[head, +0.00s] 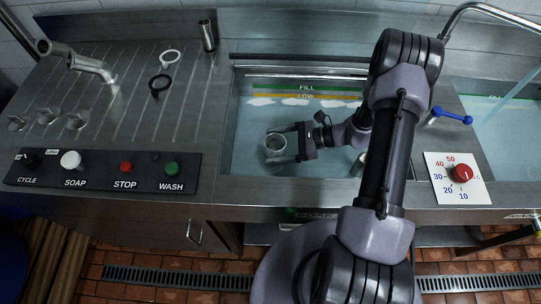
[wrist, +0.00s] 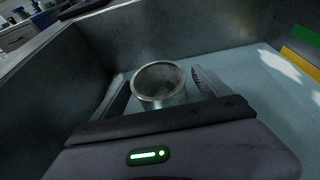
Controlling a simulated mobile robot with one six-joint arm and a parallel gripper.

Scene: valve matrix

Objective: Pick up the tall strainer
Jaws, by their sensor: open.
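A round, open-topped metal strainer (head: 274,142) with a bright rim stands in the sink basin near its left side. It also shows in the wrist view (wrist: 160,82), upright, with a dark inside. My gripper (head: 271,146) reaches in from the right, its jaws open on either side of the strainer. In the wrist view my gripper (wrist: 162,88) has one finger left of the strainer and one right, with the near body edge hiding its lower part. I cannot tell whether a finger touches it. A slim metal cylinder (head: 207,36) stands on the drainboard at the back.
The basin wall (wrist: 92,65) rises close on the left. The basin (head: 245,110) has FILL and LOW bands at its back. A control panel (head: 103,172) lies left, a red dial (head: 462,173) and blue-handled valve (head: 452,116) right. Black (head: 159,85) and white rings (head: 171,57) lie on the drainboard.

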